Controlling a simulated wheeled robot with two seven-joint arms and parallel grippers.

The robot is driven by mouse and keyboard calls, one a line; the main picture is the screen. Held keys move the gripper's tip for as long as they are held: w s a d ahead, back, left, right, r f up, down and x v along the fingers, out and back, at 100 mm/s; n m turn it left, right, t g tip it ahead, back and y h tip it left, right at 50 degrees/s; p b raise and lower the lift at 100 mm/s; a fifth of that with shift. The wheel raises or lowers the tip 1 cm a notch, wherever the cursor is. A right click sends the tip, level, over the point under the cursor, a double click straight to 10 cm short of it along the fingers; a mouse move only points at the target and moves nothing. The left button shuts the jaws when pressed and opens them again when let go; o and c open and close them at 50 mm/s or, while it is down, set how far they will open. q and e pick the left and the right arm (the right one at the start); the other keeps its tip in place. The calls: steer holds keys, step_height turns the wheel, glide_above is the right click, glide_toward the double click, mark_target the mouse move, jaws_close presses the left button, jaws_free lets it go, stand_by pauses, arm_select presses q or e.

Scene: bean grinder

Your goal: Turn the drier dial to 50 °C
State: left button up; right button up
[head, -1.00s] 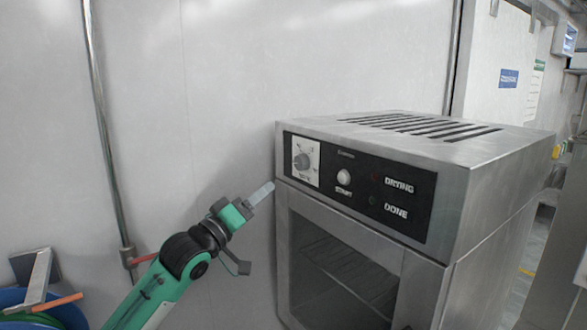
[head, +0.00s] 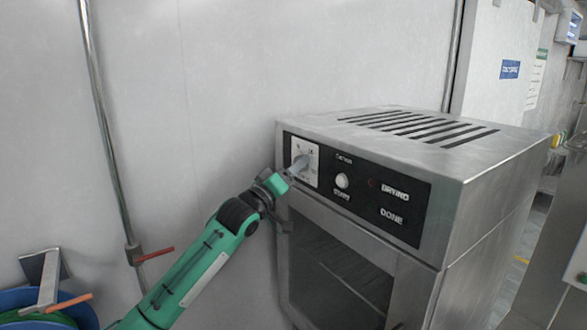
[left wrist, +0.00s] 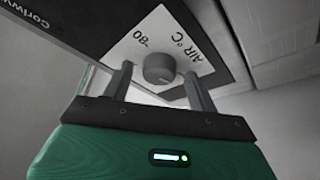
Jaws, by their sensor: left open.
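The drier (head: 450,190) is a steel cabinet with a black control panel. Its dial sits on a white plate (head: 313,153) at the panel's left end; in the head view my gripper covers much of the dial. In the left wrist view the dial (left wrist: 159,68) is a round grey knob on the white plate, with "80" and "AIR °C" legible beside it. My left gripper (head: 295,168) is open, and in the left wrist view its two fingers (left wrist: 156,84) stand on either side of the knob, with gaps visible. The dial's pointer setting cannot be read. My right gripper is not in view.
A start button (head: 342,181) and the "DRYING" and "DONE" labels lie right of the dial. The glass door (head: 340,270) is below. A wall pipe (head: 110,150) with a red handle (head: 155,255) and a blue bin (head: 85,305) stand at left.

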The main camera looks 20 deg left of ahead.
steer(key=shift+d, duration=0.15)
arm_select(q)
steer(key=c, duration=1)
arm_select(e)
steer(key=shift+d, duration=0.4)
arm_select(q)
steer(key=shift+m, duration=0.3)
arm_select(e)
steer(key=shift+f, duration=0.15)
arm_select(q)
steer(key=shift+w+a+m+g+h+p, duration=0.25)
steer(key=shift+m+g+h, duration=0.85)
steer(key=shift+m, duration=2.05)
steer(key=shift+a+m+g+h+p, duration=0.1)
steer(key=shift+m+g+h+p, duration=0.4)
steer(key=shift+m+h, duration=1.9)
steer(key=shift+w+a+m+g+h+p, duration=0.1)
steer(key=shift+m+g+h, duration=0.65)
steer(key=shift+m, duration=3.2)
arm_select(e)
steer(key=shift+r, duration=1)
arm_select(q)
steer(key=shift+m+g, duration=0.3)
steer(key=shift+g, duration=0.15)
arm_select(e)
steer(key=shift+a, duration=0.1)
